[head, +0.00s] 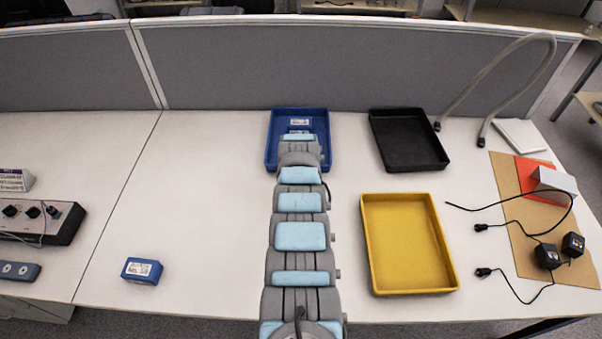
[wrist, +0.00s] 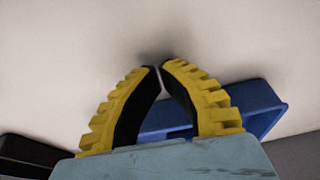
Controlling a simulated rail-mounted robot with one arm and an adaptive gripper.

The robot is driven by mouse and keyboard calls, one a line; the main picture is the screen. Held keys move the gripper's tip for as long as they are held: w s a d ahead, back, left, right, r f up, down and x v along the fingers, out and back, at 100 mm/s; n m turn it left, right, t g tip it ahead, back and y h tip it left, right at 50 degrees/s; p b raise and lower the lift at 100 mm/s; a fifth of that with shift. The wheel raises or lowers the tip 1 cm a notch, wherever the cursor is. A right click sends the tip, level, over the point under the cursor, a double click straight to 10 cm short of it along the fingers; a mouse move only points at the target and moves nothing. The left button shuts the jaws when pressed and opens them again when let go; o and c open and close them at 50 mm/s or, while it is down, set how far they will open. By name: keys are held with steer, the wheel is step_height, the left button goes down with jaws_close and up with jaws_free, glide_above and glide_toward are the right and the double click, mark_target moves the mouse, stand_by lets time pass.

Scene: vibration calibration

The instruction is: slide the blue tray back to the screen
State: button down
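The blue tray (head: 271,150) stands at the back middle of the table, its far rim at the foot of the grey screen (head: 350,80). I cannot tell whether they touch. My arm covers the tray's near middle part in the head view, and a white label shows near its far side. In the wrist view the blue tray (wrist: 262,103) lies behind my gripper (wrist: 160,67). The yellow fingers with black pads curve together, and their tips almost meet with nothing visible between them. In the head view the fingers are hidden by my arm.
A black tray (head: 410,165) stands right of the blue one, with a yellow tray (head: 375,288) nearer. A small blue box (head: 142,270) and a control box (head: 62,222) are at left. Cables and adapters (head: 547,256) lie at right. The table left of my arm is mostly clear.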

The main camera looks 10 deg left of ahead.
steer(key=shift+s+r+p, duration=0.2)
steer(key=shift+s+p, duration=0.5)
steer(key=shift+p, duration=0.5)
steer(key=shift+d+r+p, duration=0.1)
steer(key=shift+r+p, duration=0.35)
steer(key=shift+r, duration=0.3)
steer(key=shift+s+r+p, duration=0.25)
steer(key=shift+r+p, duration=0.1)
steer(key=shift+v, duration=0.85)
steer(key=shift+s+r+p, duration=0.2)
steer(key=shift+r+p, duration=0.1)
steer(key=shift+r, duration=0.25)
steer(key=shift+p+v, duration=0.4)
steer(key=shift+v, duration=1.85)
